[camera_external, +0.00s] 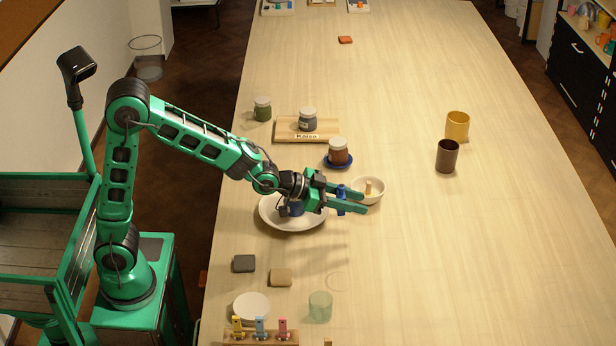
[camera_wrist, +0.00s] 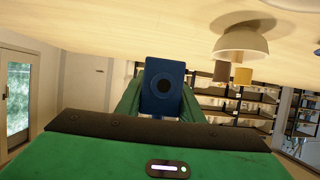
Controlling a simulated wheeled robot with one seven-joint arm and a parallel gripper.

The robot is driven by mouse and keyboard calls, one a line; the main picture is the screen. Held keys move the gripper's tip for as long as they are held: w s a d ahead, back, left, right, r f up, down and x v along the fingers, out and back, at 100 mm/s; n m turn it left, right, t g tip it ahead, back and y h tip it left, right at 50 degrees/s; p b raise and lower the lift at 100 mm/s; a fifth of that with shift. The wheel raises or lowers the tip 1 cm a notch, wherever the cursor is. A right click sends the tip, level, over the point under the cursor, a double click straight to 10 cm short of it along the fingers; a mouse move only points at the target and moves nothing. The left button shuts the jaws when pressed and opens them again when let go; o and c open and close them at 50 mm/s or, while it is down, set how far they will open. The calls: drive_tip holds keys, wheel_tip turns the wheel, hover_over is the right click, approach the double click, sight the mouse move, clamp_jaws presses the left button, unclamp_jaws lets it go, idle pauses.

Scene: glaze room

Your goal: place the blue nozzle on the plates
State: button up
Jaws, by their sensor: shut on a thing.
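My gripper (camera_external: 363,202) is shut on a dark blue nozzle (camera_external: 341,192), held between its green fingers above the table, beside a small white bowl. In the wrist view the nozzle (camera_wrist: 163,86) shows as a blue block with a dark round hole, between the fingers. A stack of white plates (camera_external: 251,306) sits at the table's front left, well below the gripper in the picture. A wide white dish (camera_external: 288,222) lies under my wrist, with a dark blue item (camera_external: 296,208) partly hidden in it.
The small white bowl (camera_external: 373,196) holds a pale tool. A rack (camera_external: 262,338) with yellow, light blue and pink pieces stands near the plates, as does a pale green cup (camera_external: 320,306). Jars stand behind; brown (camera_external: 446,156) and yellow (camera_external: 457,126) cups stand right. The table's right side is mostly clear.

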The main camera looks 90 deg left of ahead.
drive_tip(key=s+d+f+m+h, duration=0.1)
drive_tip(key=d, duration=0.1)
drive_tip(key=s+d+f+m+h, duration=0.1)
drive_tip(key=d+f+h, duration=0.1)
drive_tip(key=d, duration=0.1)
drive_tip(key=s+d+f+m+h, duration=0.1)
drive_tip(key=d, duration=0.1)
drive_tip(key=shift+s+d+f+m, duration=0.15)
drive_tip(key=shift+f+m, duration=0.1)
drive_tip(key=shift+m, duration=0.15)
drive_tip(key=s+d+m+h, duration=0.1)
drive_tip(key=d, duration=0.1)
drive_tip(key=s+d+m+g+h, duration=0.1)
drive_tip(key=s+d+h, duration=0.1)
drive_tip(key=s+d+m+g+h, duration=0.1)
drive_tip(key=s+d+m, duration=0.1)
drive_tip(key=shift+d+h, duration=0.2)
drive_tip(key=shift+h, duration=0.1)
drive_tip(key=s+d+r+m+g+h, duration=0.35)
drive_tip(key=s+m+g, duration=0.25)
drive_tip(key=s, duration=0.4)
drive_tip(key=s+d+r+m+g+h, duration=0.3)
drive_tip(key=s+r+m+g, duration=0.2)
drive_tip(key=s, duration=0.4)
hover_over(251, 318)
drive_tip(key=shift+y, duration=0.25)
wheel_tip(251, 318, down, 7)
drive_tip(key=shift+r, duration=0.15)
drive_tip(key=shift+f, duration=1.95)
drive_tip(key=o, duration=1.1)
